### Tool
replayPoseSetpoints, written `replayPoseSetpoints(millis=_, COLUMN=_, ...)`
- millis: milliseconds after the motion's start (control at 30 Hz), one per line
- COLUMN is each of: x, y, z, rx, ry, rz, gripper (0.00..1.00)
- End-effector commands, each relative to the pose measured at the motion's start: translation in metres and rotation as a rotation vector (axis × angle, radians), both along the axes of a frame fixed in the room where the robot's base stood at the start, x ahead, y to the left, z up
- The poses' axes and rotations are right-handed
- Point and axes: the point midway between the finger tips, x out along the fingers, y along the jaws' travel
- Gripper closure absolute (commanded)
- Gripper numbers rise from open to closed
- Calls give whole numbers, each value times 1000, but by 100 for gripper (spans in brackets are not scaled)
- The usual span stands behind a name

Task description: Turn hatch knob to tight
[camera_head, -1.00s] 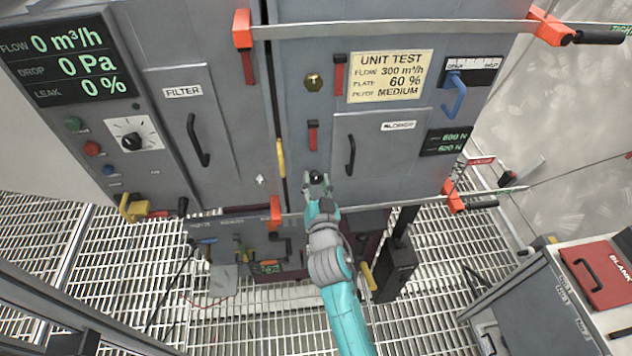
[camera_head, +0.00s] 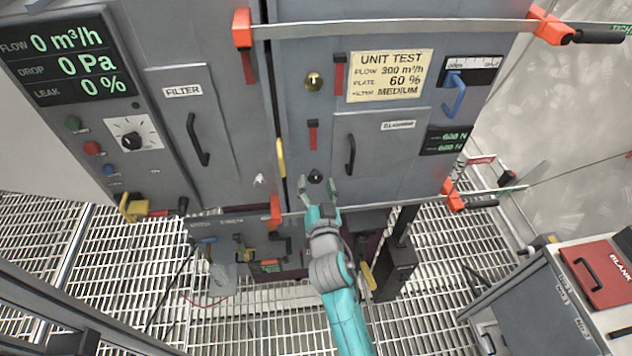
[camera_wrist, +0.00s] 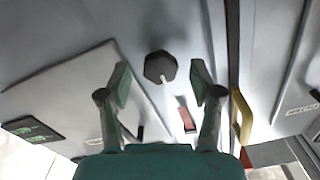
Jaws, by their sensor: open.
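The black knob (camera_head: 315,177) sits low on the grey hatch panel, left of the hatch door's black handle. In the wrist view the knob (camera_wrist: 157,66) looks six-sided, with a pale pointer mark toward the picture's lower right. My gripper (camera_head: 318,189) is open and empty just in front of and below the knob. In the wrist view my gripper (camera_wrist: 160,83) has one fingertip on each side of the knob, with visible space between. Neither finger appears to touch it. Any tight marking by the knob is not readable.
A grey hatch door (camera_head: 385,150) with a black handle (camera_head: 350,155) is right of the knob. A red lever (camera_head: 313,135) is above it. A yellow handle (camera_head: 281,158) and an orange clamp end (camera_head: 275,212) are to the left. A grated floor (camera_head: 250,320) lies below.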

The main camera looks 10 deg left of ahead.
Motion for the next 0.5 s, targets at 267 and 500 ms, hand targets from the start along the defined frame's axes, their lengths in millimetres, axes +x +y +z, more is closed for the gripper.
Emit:
replayPoseSetpoints(millis=267, x=-51, y=-14, z=-1, rx=-2, ry=2, rz=1, gripper=35)
replayPoseSetpoints(millis=500, x=-87, y=-24, z=-1, rx=-1, ry=2, rz=2, gripper=35)
